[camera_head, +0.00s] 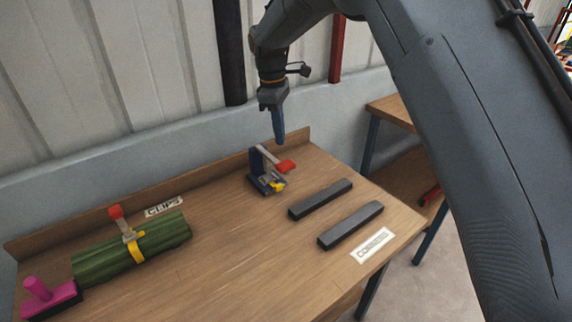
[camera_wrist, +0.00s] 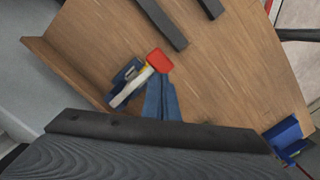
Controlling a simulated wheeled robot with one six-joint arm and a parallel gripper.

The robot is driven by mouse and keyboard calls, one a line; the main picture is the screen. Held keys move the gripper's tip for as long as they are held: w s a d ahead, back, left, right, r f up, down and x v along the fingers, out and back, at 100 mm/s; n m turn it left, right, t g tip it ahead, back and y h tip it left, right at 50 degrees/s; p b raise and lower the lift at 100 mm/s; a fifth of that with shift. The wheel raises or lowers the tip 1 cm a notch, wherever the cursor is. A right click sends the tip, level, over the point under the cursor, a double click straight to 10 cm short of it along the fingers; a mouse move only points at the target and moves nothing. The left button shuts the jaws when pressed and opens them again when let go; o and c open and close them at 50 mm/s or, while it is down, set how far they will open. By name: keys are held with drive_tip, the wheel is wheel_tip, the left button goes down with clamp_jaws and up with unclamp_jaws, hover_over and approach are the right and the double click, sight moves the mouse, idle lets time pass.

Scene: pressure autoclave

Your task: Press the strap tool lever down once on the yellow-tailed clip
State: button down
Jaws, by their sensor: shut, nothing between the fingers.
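A small strap tool with a dark blue base (camera_head: 257,184) stands near the back of the wooden bench, with a pale raised lever ending in a red grip (camera_head: 286,166). A yellow piece (camera_head: 277,186) shows at its front low down. My gripper (camera_head: 280,140) is shut and empty, its blue fingers pointing down just above the tool. The blue base (camera_wrist: 124,74) is partly visible there.
A green bundle (camera_head: 110,252) with a yellow strap (camera_head: 136,249) and a red-topped upright piece (camera_head: 116,212) lies at left, near a CLIPS label. A magenta-handled block (camera_head: 50,296) is at far left. Two dark bars (camera_head: 321,199) lie right. A wall stands behind the bench.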

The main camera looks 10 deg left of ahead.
sight(282, 163)
drive_tip(key=shift+d+f+b, duration=0.2)
drive_tip(key=shift+f+b, duration=0.55)
drive_tip(key=shift+f, duration=0.95)
drive_tip(key=shift+d+f+b, duration=0.15)
drive_tip(key=shift+f+b, duration=0.6)
drive_tip(key=shift+f, duration=0.9)
drive_tip(key=shift+f+b, duration=0.75)
drive_tip(key=shift+f, duration=1.45)
drive_tip(key=a, duration=0.1)
drive_tip(key=a+r, duration=0.1)
drive_tip(key=a, duration=0.1)
wheel_tip(282, 163, up, 8)
drive_tip(key=b, duration=0.2)
drive_tip(key=shift+a, duration=0.45)
